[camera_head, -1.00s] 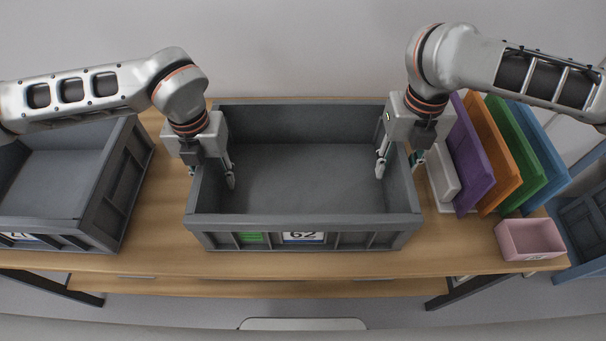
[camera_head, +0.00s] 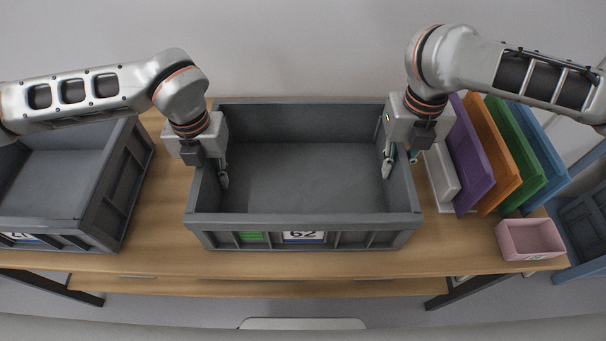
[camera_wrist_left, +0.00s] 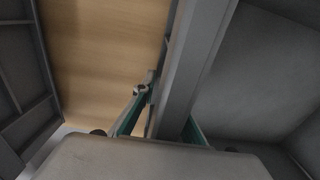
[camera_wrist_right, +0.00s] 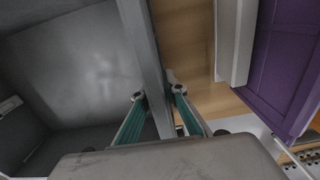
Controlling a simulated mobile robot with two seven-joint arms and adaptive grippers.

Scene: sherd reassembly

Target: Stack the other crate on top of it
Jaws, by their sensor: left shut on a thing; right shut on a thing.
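A grey crate labelled 62 (camera_head: 303,219) stands upright and empty in the middle of the table. Another grey crate (camera_head: 78,232) stands to its left, cut off by the picture edge. My left gripper (camera_head: 212,178) is shut on the left wall of crate 62; in the left wrist view the wall (camera_wrist_left: 190,70) runs between its fingers. My right gripper (camera_head: 400,163) is shut on the right wall of crate 62; in the right wrist view the wall (camera_wrist_right: 147,60) passes between its fingers. The outer fingertips are partly hidden behind the walls.
On the wooden table (camera_head: 300,264), a white item (camera_head: 440,174) and upright purple (camera_head: 463,160), orange (camera_head: 497,160), green (camera_head: 520,150) and blue (camera_head: 540,145) panels stand at right. A pink bin (camera_head: 530,240) sits at the right front. A narrow table strip separates the crates.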

